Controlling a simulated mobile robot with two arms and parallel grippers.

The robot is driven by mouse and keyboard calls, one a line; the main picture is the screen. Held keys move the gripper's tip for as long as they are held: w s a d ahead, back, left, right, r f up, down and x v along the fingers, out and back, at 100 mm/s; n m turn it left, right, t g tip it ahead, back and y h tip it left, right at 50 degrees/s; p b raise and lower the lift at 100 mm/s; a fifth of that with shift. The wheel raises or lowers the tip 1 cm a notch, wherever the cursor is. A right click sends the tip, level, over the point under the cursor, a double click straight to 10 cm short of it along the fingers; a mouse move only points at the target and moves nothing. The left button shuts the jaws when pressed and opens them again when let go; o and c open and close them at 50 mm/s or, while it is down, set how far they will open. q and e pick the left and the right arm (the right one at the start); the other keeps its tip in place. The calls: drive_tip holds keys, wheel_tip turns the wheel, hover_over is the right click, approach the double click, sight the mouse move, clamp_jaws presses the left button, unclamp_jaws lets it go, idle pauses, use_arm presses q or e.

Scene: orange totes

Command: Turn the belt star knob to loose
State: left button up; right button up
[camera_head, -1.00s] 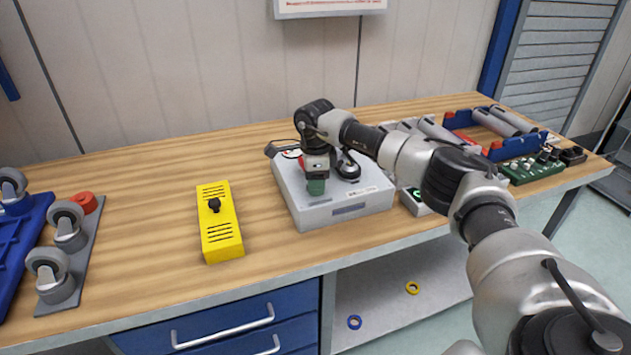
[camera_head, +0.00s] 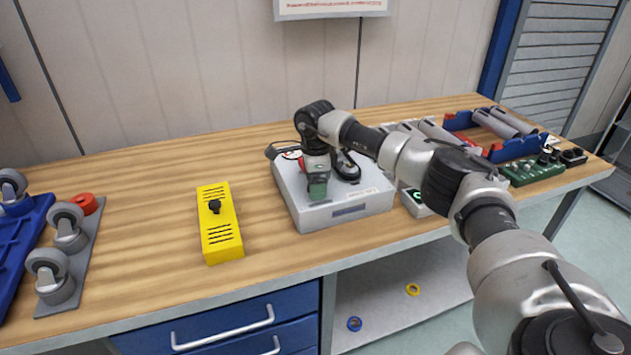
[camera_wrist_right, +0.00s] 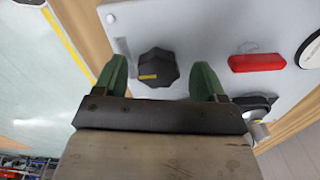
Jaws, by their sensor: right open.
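The star knob is black with a yellow mark (camera_wrist_right: 157,69) and sits on the light grey control box (camera_head: 345,211). In the right wrist view it lies between and just beyond the two green fingertips of my right gripper (camera_wrist_right: 163,82), with gaps on both sides. My right gripper (camera_head: 317,187) is open and points down over the box in the head view, where it hides the knob. I cannot tell whether the fingers touch the box top. My left gripper is not in view.
A red rectangular part (camera_wrist_right: 257,62) and a black round part lie on the box near the knob. A yellow box with a black knob (camera_head: 220,230) stands to the left on the wooden bench. Casters (camera_head: 53,275) stand at far left. Bare bench lies between them.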

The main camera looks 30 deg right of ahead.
wheel_tip(320, 180, up, 11)
drive_tip(key=b, duration=0.1)
idle(0.4)
drive_tip(key=shift+f, duration=0.2)
